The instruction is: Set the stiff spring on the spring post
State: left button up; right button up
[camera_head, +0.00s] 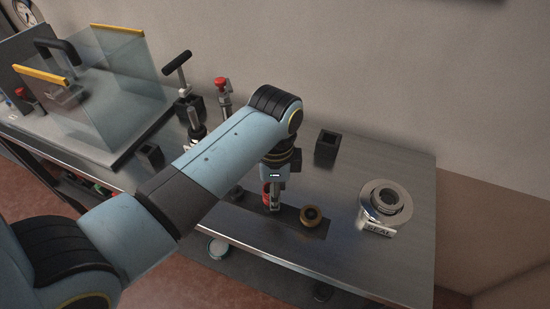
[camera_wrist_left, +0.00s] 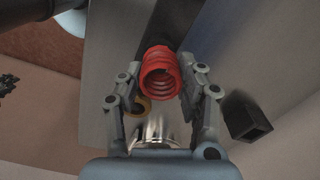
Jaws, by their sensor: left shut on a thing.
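My left gripper (camera_head: 273,203) is shut on a red coil spring (camera_wrist_left: 160,72), which I take to be the stiff spring. In the left wrist view the gripper's fingers (camera_wrist_left: 160,90) close on the spring from both sides, and its open end faces the camera. In the head view only a little red of the spring (camera_head: 266,190) shows beside the fingers, above a dark strip (camera_head: 290,222) on the table. I cannot make out a spring post; the arm and gripper may hide it. My right gripper is not in view.
A brass ring (camera_head: 311,215) sits on the strip, right of the gripper. A silver round fixture (camera_head: 385,203) with a "SEAL" label stands further right. A black square holder (camera_head: 327,146) is behind. A clear-panelled guard (camera_head: 115,80) and upright tools (camera_head: 222,90) stand at left and back.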

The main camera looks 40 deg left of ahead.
pick_arm(q)
jog(key=shift+f+b, duration=0.4)
jog(key=shift+f, duration=0.45)
jog(key=o, duration=1.2)
jog(key=shift+o, duration=0.2)
jog(key=shift+r, duration=0.1)
notch_tip(320, 180, up, 12)
